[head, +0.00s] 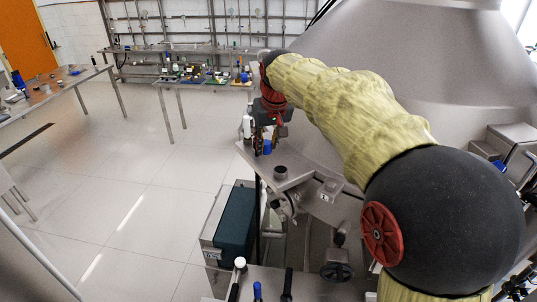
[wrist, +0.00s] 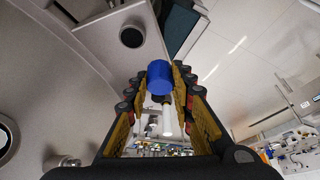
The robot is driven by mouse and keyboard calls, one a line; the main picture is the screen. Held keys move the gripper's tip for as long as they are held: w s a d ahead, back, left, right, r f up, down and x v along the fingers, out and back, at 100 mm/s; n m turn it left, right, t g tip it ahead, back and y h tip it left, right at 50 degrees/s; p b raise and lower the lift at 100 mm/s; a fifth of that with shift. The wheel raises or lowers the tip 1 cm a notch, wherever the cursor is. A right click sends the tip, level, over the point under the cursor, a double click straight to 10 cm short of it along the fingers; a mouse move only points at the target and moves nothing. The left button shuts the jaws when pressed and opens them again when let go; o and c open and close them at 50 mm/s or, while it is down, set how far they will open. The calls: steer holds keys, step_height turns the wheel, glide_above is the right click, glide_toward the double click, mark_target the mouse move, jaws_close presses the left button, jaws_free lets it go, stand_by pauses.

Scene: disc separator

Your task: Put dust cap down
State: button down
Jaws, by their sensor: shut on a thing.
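The dust cap (wrist: 159,77) is a blue cylinder. In the wrist view it sits between the fingertips of my gripper (wrist: 158,82), which is shut on it. In the head view the blue cap (head: 267,147) hangs below my gripper (head: 265,140), left of the large grey machine. The gripper's fingers are small and partly hidden there. The cap appears held in the air near the machine's metal ledge (head: 300,190); the exact gap is hard to tell.
A dark round port (head: 280,172) stands on the ledge; it also shows in the wrist view (wrist: 131,37). A white cylinder (head: 247,127) is near the gripper. A teal box (head: 230,222) stands below. Cluttered tables (head: 205,50) are at the back. Open floor (head: 120,180) lies left.

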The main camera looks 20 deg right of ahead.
steer(key=w+d+f, duration=0.1)
steer(key=w+f, duration=0.1)
steer(key=w+d+f, duration=0.1)
steer(key=f, duration=0.1)
steer(key=w+d+f+p, duration=0.1)
steer(key=w+f, duration=0.1)
steer(key=shift+w+d, duration=0.15)
steer(key=shift+w, duration=0.2)
steer(key=shift+w+d+f, duration=0.15)
steer(key=shift+w+f, duration=0.05)
steer(key=shift+f, duration=0.2)
step_height(320, 180, down, 3)
steer(key=shift+w+f, duration=0.1)
steer(key=shift+w, duration=0.05)
steer(key=c, duration=1.6)
jaws_free()
steer(key=shift+o, duration=0.3)
